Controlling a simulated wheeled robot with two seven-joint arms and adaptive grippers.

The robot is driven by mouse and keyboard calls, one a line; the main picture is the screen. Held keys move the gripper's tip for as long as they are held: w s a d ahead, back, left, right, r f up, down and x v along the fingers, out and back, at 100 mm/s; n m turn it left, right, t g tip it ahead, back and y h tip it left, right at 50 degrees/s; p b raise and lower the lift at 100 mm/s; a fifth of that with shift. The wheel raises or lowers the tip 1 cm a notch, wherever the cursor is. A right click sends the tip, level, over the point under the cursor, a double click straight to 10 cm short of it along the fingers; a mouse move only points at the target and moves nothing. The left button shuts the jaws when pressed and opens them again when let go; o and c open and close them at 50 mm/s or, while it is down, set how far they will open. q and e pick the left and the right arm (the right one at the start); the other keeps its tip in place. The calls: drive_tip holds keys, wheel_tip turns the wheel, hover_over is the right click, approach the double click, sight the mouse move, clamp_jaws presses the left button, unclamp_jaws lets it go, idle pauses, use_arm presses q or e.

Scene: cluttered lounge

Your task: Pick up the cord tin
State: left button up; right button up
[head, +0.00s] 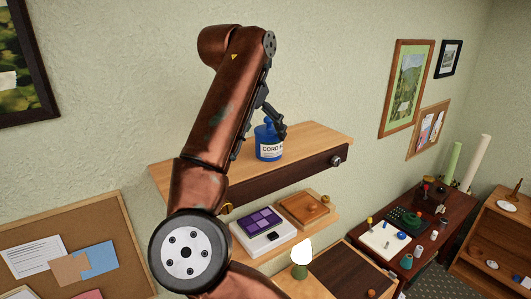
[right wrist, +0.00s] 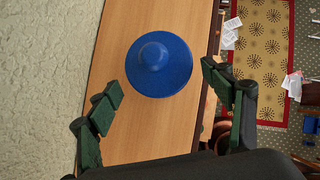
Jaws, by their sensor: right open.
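The cord tin (head: 268,150) is a blue tin with a knobbed lid and a white label reading "CORD". It stands upright on the wooden top of the wall shelf. My right gripper (head: 273,117) is at the tin's top in the head view, partly hidden behind my own arm. In the right wrist view the tin (right wrist: 158,66) shows from above as a blue disc, ahead of the open fingers of my right gripper (right wrist: 162,82). One finger is on each side, with a visible gap to the tin. My left gripper is not in view.
The shelf top (head: 318,139) is otherwise bare where it shows, with the wall close behind. A lower shelf holds a purple-topped box (head: 262,222) and a wooden tray (head: 303,209). A lamp (head: 301,258) stands below. A cluttered desk (head: 450,210) is at the right.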

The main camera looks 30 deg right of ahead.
drive_tip(key=shift+d+f, duration=0.4)
drive_tip(key=shift+f, duration=0.3)
drive_tip(key=p+x, duration=0.2)
drive_tip(key=x, duration=0.3)
drive_tip(key=shift+w+f, duration=0.1)
drive_tip(key=shift+w, duration=0.1)
drive_tip(key=shift+d+f, duration=0.15)
drive_tip(key=shift+f, duration=0.15)
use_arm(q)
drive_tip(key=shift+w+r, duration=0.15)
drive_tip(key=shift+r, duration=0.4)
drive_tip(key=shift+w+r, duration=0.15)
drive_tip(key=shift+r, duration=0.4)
use_arm(e)
drive_tip(key=shift+c, duration=0.3)
drive_tip(key=shift+r, duration=0.1)
drive_tip(key=c, duration=1.4)
